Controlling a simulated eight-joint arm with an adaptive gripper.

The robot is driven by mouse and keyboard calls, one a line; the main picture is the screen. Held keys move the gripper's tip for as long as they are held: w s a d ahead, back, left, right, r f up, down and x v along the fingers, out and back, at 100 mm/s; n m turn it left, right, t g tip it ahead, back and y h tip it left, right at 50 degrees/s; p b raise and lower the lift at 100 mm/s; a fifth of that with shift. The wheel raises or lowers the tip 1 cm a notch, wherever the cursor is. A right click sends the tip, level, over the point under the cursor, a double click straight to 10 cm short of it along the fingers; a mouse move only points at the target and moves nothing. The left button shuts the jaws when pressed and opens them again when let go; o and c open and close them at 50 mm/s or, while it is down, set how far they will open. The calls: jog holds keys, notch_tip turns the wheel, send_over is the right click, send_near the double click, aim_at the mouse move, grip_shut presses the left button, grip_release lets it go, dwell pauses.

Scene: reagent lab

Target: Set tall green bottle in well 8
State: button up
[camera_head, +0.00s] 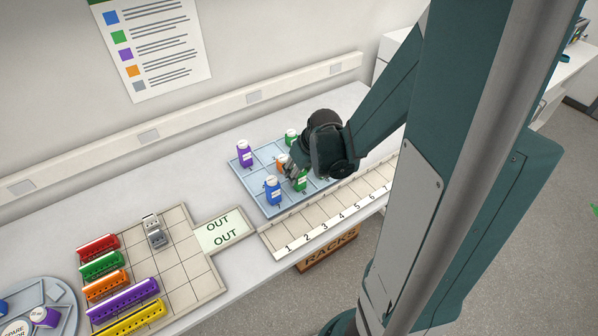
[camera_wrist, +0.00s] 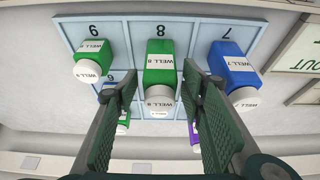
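The tall green bottle (camera_wrist: 160,68) with a white cap and a "WELL 8" label stands in the cell marked 8 of the light blue well tray (camera_wrist: 134,30). It also shows in the head view as a green bottle (camera_head: 301,183) beside my gripper (camera_head: 290,170). In the wrist view my gripper (camera_wrist: 160,120) is open, with one finger on each side of the bottle's cap end. Gaps show between the fingers and the bottle. In the head view my wrist hides the right part of the well tray (camera_head: 243,178).
A blue bottle (camera_wrist: 230,68) stands in cell 7 and a shorter green bottle (camera_wrist: 90,58) in cell 9. A purple bottle (camera_head: 244,155), an orange one (camera_head: 282,161) and a green one (camera_head: 291,137) stand farther back. A numbered strip (camera_head: 313,226) runs along the front.

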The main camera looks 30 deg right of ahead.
jog(key=shift+r, duration=0.25)
jog(key=p+v, duration=0.1)
jog(key=v, duration=1)
jog(key=shift+s+r+p, duration=0.25)
jog(key=shift+r+p, duration=0.1)
jog(key=shift+a, duration=0.1)
dwell(0.8)
jog(key=s+a+r+t, duration=0.1)
jog(key=s+a+r, duration=0.3)
jog(key=a, duration=0.5)
jog(key=s+a+r+t, duration=0.1)
jog(key=s+a+r, duration=0.4)
jog(key=a+r, duration=0.2)
jog(key=a, duration=0.2)
jog(key=shift+a+r+t, duration=0.35)
jog(key=shift+a+t, duration=0.05)
jog(key=shift+f, duration=0.1)
notch_tip(320, 180, down, 6)
jog(key=b, duration=0.6)
jog(key=shift+f, duration=0.2)
